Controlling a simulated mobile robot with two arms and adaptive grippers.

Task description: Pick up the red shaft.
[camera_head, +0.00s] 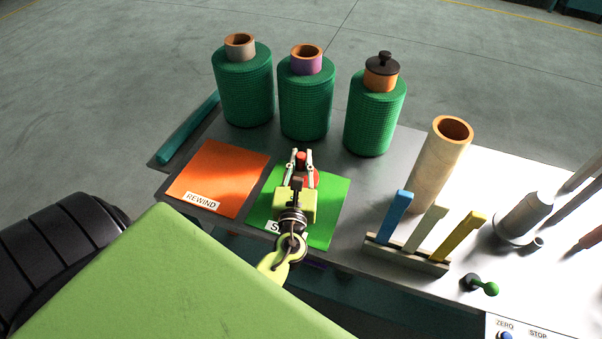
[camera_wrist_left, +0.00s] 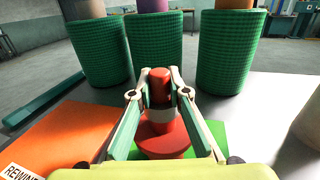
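The red shaft (camera_wrist_left: 161,88) stands upright, with a wide red flange (camera_wrist_left: 163,142) low on it, over the green mat (camera_head: 329,208). My left gripper (camera_head: 300,160) comes at it from the near side. Its two fingertips lie on either side of the shaft's upper part, closed in against it. In the left wrist view the shaft sits between the fingertips (camera_wrist_left: 162,84). Whether the shaft's foot touches the mat is hard to tell. My right gripper is not in view.
Green net rolls (camera_head: 243,92) stand behind the mat. An orange REWIND mat (camera_head: 219,178) lies to its left. A tan tube (camera_head: 438,170) and a rack (camera_head: 405,256) with blue, white and yellow pieces stand to the right. A teal bar (camera_head: 188,130) lies at the left edge.

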